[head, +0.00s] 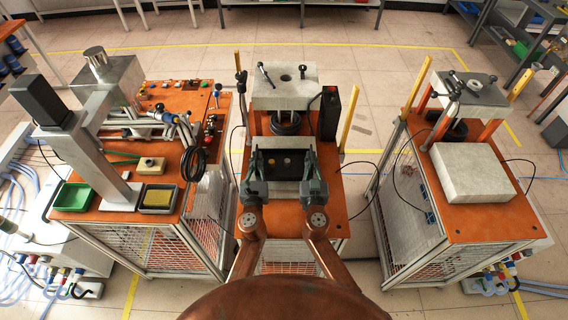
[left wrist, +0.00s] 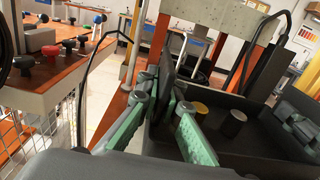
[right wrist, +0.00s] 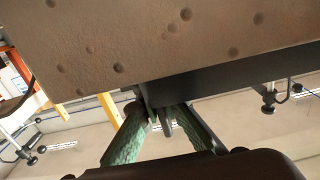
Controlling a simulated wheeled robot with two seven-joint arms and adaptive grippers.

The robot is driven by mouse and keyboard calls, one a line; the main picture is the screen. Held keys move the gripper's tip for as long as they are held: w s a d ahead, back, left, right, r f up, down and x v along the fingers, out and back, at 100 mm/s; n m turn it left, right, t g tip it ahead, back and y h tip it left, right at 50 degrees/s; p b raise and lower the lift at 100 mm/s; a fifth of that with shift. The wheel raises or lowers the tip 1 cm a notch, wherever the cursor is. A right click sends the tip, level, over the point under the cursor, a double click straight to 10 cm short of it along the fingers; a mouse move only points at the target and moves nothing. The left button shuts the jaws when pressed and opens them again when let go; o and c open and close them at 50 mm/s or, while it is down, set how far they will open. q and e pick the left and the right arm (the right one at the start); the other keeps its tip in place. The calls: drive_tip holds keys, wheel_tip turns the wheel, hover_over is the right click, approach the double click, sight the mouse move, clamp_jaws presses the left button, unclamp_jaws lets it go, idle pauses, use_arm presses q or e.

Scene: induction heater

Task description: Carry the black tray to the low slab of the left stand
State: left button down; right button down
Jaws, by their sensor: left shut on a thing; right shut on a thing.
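The black tray (head: 284,174) is between my two grippers above the orange top of the middle stand, the left one of two similar stands. It looks level. A brass-coloured cylinder (left wrist: 200,108) and a dark cylinder (left wrist: 232,123) stand inside it. My left gripper (head: 256,165) is shut on the tray's left wall. My right gripper (head: 313,165) is shut on its right side. The pale low slab (head: 284,143) of this stand shows behind the tray; the tray hides much of it. I cannot tell whether tray and slab touch.
A pale upper block (head: 266,98) stands behind the tray, with a black box (head: 329,112) to its right. Yellow posts (head: 348,118) rise beside the stand. The right stand has a bare low slab (head: 474,172). An orange bench (head: 172,192) stands left.

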sight(256, 153)
drive_tip(key=shift+r, duration=0.1)
idle(0.6)
